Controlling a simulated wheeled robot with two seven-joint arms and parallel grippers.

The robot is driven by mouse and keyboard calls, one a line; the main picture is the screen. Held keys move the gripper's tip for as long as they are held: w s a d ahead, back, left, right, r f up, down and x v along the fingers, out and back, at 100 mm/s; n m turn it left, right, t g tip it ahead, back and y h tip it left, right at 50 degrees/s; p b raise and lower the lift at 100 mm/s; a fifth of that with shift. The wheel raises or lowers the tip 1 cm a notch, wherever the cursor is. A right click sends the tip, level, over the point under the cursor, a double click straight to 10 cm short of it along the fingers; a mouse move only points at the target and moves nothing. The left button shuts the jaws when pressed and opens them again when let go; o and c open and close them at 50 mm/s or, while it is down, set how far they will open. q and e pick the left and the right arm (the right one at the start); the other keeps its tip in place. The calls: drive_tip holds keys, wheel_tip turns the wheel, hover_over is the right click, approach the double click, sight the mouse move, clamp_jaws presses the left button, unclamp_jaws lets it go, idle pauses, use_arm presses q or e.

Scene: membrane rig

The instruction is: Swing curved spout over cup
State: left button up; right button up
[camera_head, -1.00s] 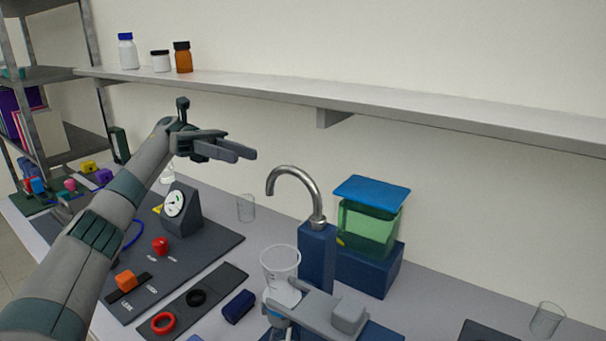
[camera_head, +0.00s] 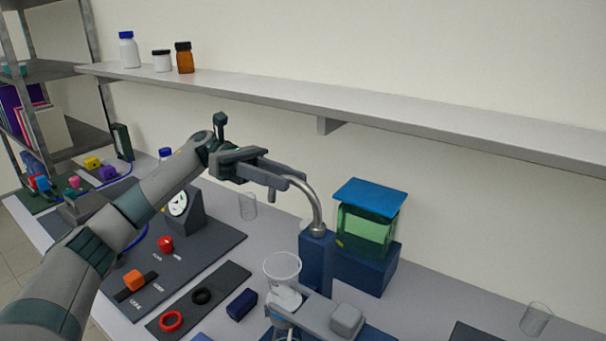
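The curved metal spout (camera_head: 316,207) rises from a dark blue block (camera_head: 316,250), and its bend points left. The short spout end shows just below the fingers. I cannot tell whether the fingers touch or close on it. A clear cup (camera_head: 282,266) stands upright on a grey holder in front of the blue block, below the spout and slightly toward me. My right gripper is not in view.
A green tank with a blue lid (camera_head: 369,195) stands right of the spout. A clear beaker (camera_head: 247,206) and a gauge box (camera_head: 185,210) are at left. A dark panel with a red knob (camera_head: 165,244) lies in front. A long shelf (camera_head: 330,118) runs above along the wall.

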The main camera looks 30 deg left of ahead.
sight(298, 179)
use_arm(q)
drive_tip(key=d, duration=0.1)
drive_tip(key=d+p, duration=0.1)
drive_tip(key=d, duration=0.1)
drive_tip(key=shift+s+d+r, duration=0.15)
drive_tip(key=shift+s+d, duration=0.2)
drive_tip(key=shift+s+d+p, duration=0.1)
drive_tip(key=shift+d+p, duration=0.25)
drive_tip(key=shift+d, duration=0.2)
drive_tip(key=shift+c, duration=0.4)
